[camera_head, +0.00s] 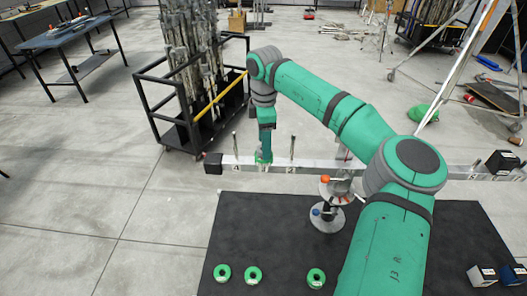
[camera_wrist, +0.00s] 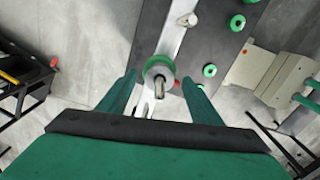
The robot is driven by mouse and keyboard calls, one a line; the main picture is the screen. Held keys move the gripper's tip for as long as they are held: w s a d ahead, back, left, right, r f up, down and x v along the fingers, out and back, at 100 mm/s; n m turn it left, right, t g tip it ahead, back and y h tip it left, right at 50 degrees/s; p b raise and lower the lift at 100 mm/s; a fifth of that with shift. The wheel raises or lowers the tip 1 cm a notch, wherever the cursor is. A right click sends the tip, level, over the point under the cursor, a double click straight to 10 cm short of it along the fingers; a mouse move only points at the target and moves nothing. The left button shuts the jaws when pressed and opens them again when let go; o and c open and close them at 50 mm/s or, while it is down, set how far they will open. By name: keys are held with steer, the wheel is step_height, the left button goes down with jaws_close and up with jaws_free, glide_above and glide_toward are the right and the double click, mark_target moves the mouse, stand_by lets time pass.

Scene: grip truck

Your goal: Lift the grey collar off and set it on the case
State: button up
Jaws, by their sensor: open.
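My gripper (camera_head: 264,157) points down over the pale beam (camera_head: 310,167) in the head view. In the wrist view its open green fingers (camera_wrist: 159,79) stand either side of a round collar (camera_wrist: 152,66), grey on its face with green at the rim. A metal pin (camera_wrist: 159,88) comes up through the collar. I see no clear contact between fingers and collar. In the head view the gripper mostly hides the collar. The dark flat surface (camera_head: 240,225) in front of the beam seems to be the case; it also shows in the wrist view (camera_wrist: 215,40).
Several green rings, one at the left (camera_head: 222,273), lie on the dark surface, with bare room between them. Bare upright pins (camera_head: 236,145) (camera_head: 292,148) flank my gripper. A metal stand (camera_head: 327,217) with orange knobs is to the right. A black rack (camera_head: 195,95) of rods stands behind.

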steer(key=shift+f, duration=0.7)
steer(key=c, duration=1.4)
steer(key=shift+r, duration=0.15)
